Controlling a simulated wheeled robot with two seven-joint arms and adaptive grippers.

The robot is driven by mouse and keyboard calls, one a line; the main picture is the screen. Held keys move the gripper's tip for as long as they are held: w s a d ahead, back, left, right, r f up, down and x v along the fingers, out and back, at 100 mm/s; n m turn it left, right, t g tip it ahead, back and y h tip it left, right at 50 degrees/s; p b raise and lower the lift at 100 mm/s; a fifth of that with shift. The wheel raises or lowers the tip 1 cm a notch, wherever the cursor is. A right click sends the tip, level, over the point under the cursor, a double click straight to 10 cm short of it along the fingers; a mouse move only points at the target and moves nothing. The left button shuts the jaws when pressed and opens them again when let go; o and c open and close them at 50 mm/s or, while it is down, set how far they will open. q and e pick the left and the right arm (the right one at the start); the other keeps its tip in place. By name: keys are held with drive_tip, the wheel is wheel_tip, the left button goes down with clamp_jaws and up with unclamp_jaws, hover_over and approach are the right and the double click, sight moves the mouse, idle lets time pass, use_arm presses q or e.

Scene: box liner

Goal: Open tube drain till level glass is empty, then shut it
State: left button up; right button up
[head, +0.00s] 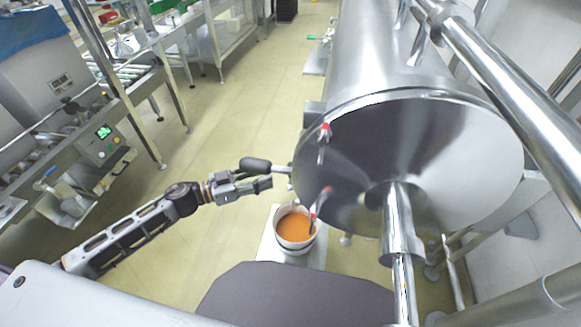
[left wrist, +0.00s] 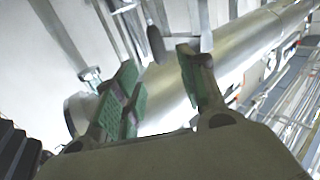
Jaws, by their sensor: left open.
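A large steel tank (head: 440,150) lies on its side in the head view, its round end facing me. A lever with a dark grip (head: 256,164) sticks out to the left of the tank. My left gripper (head: 268,184) is open just below this grip. In the left wrist view the open fingers (left wrist: 160,85) have green pads, and the dark grip (left wrist: 156,44) shows beyond and between their tips, seemingly not clasped. Red-tipped fittings (head: 325,128) sit on the tank's end; the level in any glass there is too small to tell. A bucket (head: 296,247) holds orange liquid below. My right gripper is not in view.
The bucket stands on a pale platform (head: 268,246) under the tank. Steel pipes (head: 505,75) run along the right. A bench with a control box (head: 103,140) stands at the left. Yellowish floor (head: 225,120) is clear between bench and tank.

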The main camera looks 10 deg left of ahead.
use_arm(q)
drive_tip(key=shift+x, duration=4.75)
clamp_jaws()
